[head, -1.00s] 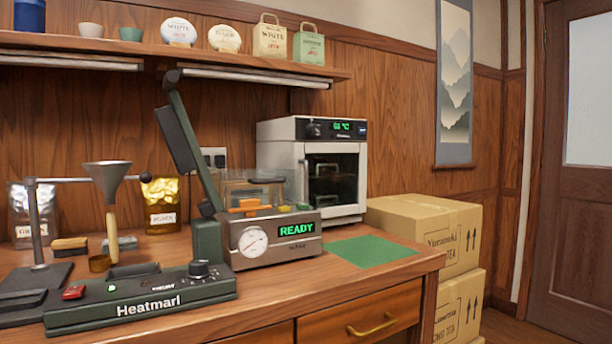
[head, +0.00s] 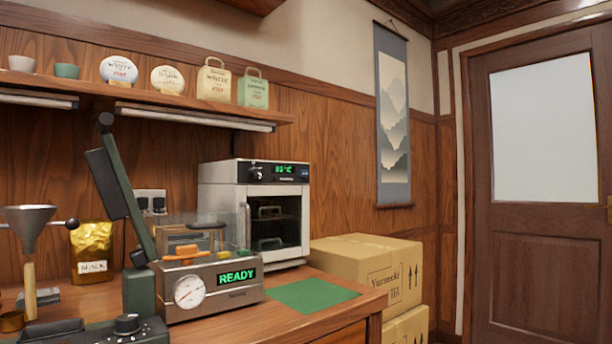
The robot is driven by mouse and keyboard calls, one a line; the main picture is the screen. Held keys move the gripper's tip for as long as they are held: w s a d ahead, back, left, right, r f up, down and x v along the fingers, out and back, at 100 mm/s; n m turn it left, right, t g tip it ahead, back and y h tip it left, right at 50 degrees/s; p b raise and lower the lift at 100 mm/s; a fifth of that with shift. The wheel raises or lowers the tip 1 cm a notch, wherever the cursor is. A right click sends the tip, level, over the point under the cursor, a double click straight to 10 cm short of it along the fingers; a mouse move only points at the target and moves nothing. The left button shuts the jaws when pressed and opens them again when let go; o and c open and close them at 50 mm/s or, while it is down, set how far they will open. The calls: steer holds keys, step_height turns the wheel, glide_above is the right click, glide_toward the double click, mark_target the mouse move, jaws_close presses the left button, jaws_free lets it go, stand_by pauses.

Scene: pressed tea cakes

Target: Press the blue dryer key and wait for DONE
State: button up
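The white dryer (head: 222,215) stands at the back of the wooden counter, its glass door (head: 274,222) shut. A green temperature reading glows on its black top panel (head: 284,170); the digits are too small to read surely, and I see no DONE on it. A small bluish patch at the right end of that panel may be the blue key (head: 304,171); it is too small to be sure. My gripper is not in view.
A steel unit (head: 212,296) with a dial and a green READY display stands in front of the dryer. The dark green press (head: 140,290) has its arm raised at left. A green mat (head: 312,295) lies bare. Boxes (head: 368,262) are stacked at right, near a door (head: 545,255).

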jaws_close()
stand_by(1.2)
